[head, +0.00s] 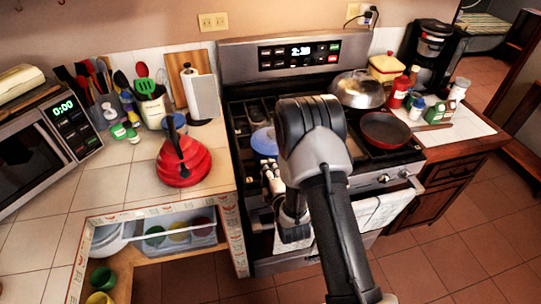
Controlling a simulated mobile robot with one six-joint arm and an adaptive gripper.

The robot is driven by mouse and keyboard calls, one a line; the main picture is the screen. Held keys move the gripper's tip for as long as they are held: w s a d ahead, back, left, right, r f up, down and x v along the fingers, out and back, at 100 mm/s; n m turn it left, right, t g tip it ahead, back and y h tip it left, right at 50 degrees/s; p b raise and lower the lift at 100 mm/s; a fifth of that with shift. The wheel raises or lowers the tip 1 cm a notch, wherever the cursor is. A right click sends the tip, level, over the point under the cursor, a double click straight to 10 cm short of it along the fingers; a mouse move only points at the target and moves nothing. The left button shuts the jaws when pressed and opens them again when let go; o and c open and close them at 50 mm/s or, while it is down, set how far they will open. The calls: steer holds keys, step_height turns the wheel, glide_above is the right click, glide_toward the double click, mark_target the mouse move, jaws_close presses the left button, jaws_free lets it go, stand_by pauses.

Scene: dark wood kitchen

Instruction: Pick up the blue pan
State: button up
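The blue pan (263,140) sits on the left front part of the stove in the head view. Its right side is hidden behind my arm, and I cannot make out its handle. My gripper (269,166) is just in front of the pan, at the front edge of the stove. It is small and partly covered by my arm, so I cannot tell whether its fingers are open or shut, or whether they touch the pan.
A red pan (385,129) and a silver domed lid (360,90) are on the right of the stove (240,124). A red kettle (184,163) stands on the left counter. Bottles and a coffee maker (430,50) crowd the right counter. Towels hang on the oven front.

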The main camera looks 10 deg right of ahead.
jaws_close()
stand_by(0.3)
steer(key=shift+w+r, duration=0.1)
steer(key=shift+r, duration=0.15)
stand_by(0.3)
